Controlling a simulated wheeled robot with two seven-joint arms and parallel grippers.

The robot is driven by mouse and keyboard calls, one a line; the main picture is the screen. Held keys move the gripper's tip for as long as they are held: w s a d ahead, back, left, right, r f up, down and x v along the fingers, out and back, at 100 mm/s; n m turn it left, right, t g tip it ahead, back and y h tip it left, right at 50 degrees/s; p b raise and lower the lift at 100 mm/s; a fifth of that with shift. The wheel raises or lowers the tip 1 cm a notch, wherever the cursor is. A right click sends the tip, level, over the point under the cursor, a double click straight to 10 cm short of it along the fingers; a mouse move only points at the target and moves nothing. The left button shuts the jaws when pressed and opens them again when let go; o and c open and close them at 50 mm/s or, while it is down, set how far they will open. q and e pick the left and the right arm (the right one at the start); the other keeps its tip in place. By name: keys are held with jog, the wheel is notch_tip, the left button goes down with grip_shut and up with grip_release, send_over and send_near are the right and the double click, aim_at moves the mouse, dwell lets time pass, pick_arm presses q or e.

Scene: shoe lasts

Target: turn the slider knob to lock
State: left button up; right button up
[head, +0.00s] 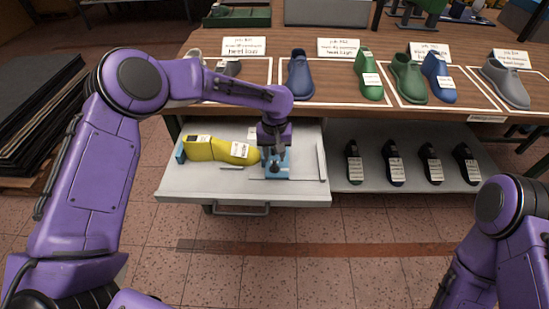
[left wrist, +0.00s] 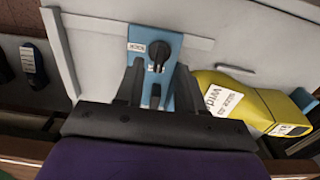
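A light blue block (head: 279,173) stands in the open drawer; it also shows in the left wrist view (left wrist: 172,38). A black knob (left wrist: 159,54) sits on its face, beside a small white label (left wrist: 136,47). The knob is hidden behind my gripper in the head view. My left gripper (head: 274,158) points down over the blue block. In the left wrist view its two fingers (left wrist: 160,68) are apart, with the knob in line with the gap between the tips. I cannot tell whether either finger touches the knob. My right gripper is out of view.
A yellow shoe last (head: 212,149) with white labels lies left of the blue block in the grey drawer (head: 185,188). Several dark lasts (head: 393,163) stand on the shelf to the right. Coloured lasts, such as a green one (head: 368,78), stand on the bench above.

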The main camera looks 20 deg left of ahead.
aim_at(274, 163)
pick_arm(q)
notch_tip(274, 163, down, 3)
jog(key=shift+w+r, duration=0.1)
jog(key=shift+w, duration=0.05)
jog(key=shift+f, duration=0.25)
jog(key=shift+c, duration=0.3)
grip_shut()
